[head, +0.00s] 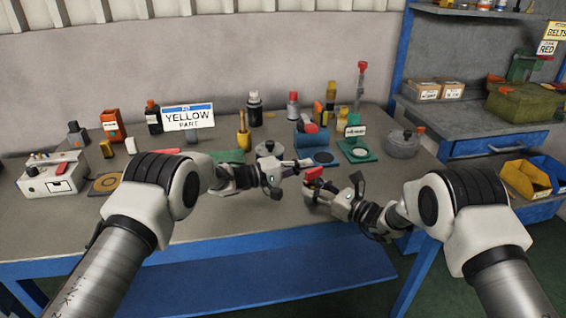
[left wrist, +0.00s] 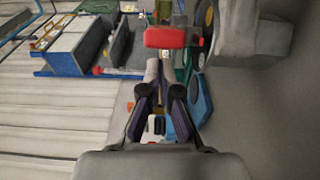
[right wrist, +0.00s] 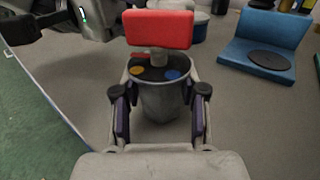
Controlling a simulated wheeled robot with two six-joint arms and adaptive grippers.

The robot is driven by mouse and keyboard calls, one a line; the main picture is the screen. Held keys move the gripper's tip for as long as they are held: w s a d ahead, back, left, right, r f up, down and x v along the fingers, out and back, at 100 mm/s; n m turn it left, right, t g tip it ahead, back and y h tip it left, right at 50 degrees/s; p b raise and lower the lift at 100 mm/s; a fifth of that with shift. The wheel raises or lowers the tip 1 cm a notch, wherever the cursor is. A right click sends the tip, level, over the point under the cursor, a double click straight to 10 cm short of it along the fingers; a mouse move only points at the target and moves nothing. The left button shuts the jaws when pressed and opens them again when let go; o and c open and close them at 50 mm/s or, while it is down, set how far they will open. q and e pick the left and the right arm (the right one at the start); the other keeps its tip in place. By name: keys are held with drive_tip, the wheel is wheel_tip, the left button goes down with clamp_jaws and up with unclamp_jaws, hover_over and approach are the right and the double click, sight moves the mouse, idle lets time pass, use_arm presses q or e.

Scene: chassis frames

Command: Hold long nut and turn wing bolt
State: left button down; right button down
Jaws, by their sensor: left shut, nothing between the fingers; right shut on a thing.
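The red wing bolt (right wrist: 158,29) stands upright in the top of the grey, cylinder-like long nut (right wrist: 160,98), which has a yellow and a blue spot on its upper face. My right gripper (head: 308,189) is shut around the long nut; its two fingers flank it in the right wrist view (right wrist: 160,85). The red wing also shows in the head view (head: 314,173). My left gripper (head: 308,163) is shut and empty, close to the wing. In the left wrist view its fingertips (left wrist: 158,65) are together, just short of the red wing (left wrist: 173,37). I cannot tell if they touch it.
A blue stand (head: 311,139), a green pad holder (head: 357,151) and a grey lidded pot (head: 401,146) are behind my grippers. A sign reading YELLOW PART (head: 188,116) and a white drawer box (head: 50,178) are to the left. The front table strip is mostly clear.

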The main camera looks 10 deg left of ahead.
use_arm(q)
drive_tip(key=w+a, duration=0.2)
drive_tip(key=a, duration=0.1)
drive_tip(key=shift+w, duration=0.1)
drive_tip(key=a, duration=0.8)
drive_tip(key=shift+w+a, duration=0.25)
drive_tip(key=shift+a, duration=0.1)
use_arm(e)
drive_tip(key=c, duration=0.6)
unclamp_jaws()
drive_tip(key=shift+o, duration=0.2)
